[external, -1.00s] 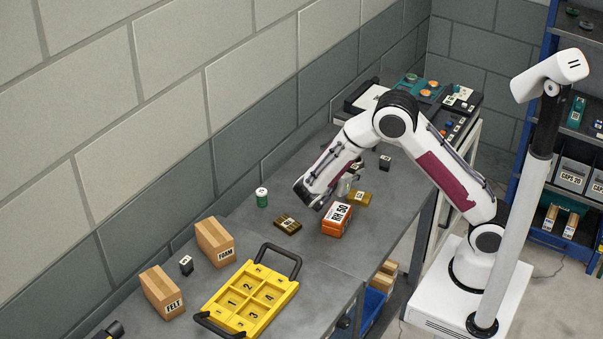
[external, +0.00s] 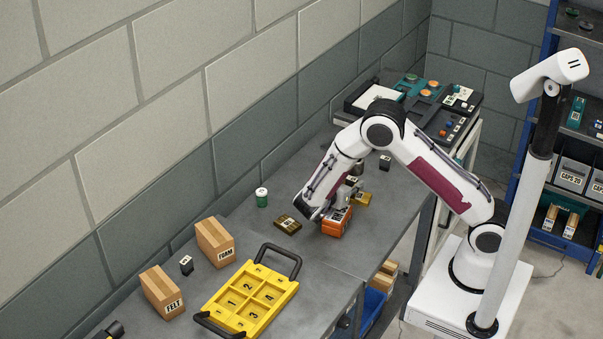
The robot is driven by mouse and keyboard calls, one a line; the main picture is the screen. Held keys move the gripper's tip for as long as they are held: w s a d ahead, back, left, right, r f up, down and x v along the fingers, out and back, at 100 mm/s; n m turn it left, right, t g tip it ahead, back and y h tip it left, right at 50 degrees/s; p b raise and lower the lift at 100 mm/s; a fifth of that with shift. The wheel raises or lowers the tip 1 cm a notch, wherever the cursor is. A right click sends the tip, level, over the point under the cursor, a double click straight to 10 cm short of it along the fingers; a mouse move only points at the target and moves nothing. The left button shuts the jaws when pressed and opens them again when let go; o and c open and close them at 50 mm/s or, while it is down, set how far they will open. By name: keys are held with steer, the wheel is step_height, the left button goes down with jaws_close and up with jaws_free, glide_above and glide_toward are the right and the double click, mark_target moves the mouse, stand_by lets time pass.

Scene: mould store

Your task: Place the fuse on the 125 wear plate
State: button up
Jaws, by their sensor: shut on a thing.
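The fuse (external: 333,228) looks to be the orange block, whose label read like "NH 50" or "RH 50" earlier and is now mostly covered. It sits on the grey bench. My gripper (external: 338,212) is down over it, shut on it from above; the fingertips are largely hidden by my wrist. A dark olive plate (external: 288,224) with a label lies just left of the fuse. A brass-coloured labelled plate (external: 363,199) lies behind it to the right, partly covered by my gripper. Their labels are too small to read, so I cannot tell which is the 125 wear plate.
A green can (external: 262,197) stands near the wall. A yellow tray (external: 212,309) with numbered compartments, boxes marked FOAM (external: 215,243) and FELT (external: 163,292), and a black cube (external: 187,265) stand at the near left. Another dark cube (external: 385,162) stands behind my arm.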

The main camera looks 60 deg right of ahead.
steer(key=shift+f, duration=0.3)
steer(key=o, duration=1.1)
steer(key=shift+o, duration=0.2)
steer(key=shift+r, duration=0.1)
steer(key=shift+a+r, duration=0.25)
steer(key=shift+a, duration=0.15)
steer(key=v, duration=1.1)
